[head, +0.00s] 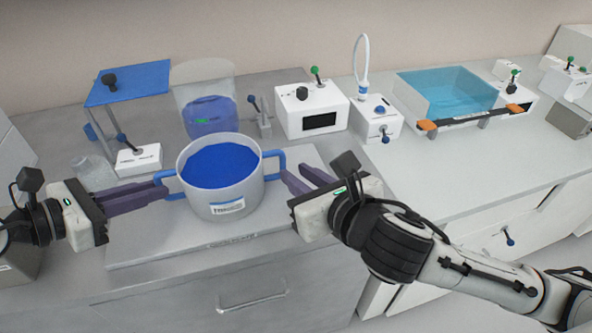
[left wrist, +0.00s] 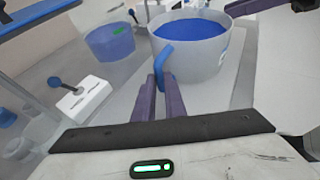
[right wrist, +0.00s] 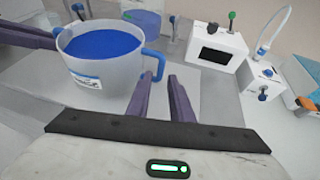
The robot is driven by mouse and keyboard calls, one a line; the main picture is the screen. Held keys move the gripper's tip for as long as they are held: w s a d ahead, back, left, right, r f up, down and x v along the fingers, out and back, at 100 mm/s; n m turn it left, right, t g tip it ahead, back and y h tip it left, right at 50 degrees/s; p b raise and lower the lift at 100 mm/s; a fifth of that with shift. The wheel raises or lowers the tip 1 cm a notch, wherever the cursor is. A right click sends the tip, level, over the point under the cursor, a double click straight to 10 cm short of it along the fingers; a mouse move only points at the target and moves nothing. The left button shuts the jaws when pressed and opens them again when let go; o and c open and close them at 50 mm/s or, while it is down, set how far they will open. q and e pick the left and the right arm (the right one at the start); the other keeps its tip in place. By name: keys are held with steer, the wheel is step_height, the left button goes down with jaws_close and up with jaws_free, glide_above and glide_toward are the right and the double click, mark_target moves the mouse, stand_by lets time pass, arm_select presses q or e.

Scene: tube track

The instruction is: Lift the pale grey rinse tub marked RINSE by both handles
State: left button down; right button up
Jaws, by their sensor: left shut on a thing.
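The pale grey tub (head: 222,198) stands upright on a light board, filled with blue liquid. Its front label (head: 228,208) is too small to read. It has a blue left handle (head: 168,184) and a blue right handle (head: 276,161). My left gripper (head: 160,191) is shut on the left handle, which sits between its fingers in the left wrist view (left wrist: 160,82). My right gripper (head: 300,178) is open just right of the right handle; in the right wrist view (right wrist: 162,76) its fingers are apart and the handle is just beyond the left fingertip.
A clear container with blue liquid (head: 208,118) stands behind the tub. A blue-topped stand (head: 130,82) and a white switch box (head: 138,158) are at the left. A white device (head: 311,110) and a teal tank (head: 445,92) are at the right. The right counter front is clear.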

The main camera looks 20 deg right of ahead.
mark_target(277, 169)
steer(key=x, duration=1.2)
steer(key=shift+d+r, duration=0.1)
steer(key=shift+c, duration=0.3)
jaws_close()
stand_by(0.9)
stand_by(0.4)
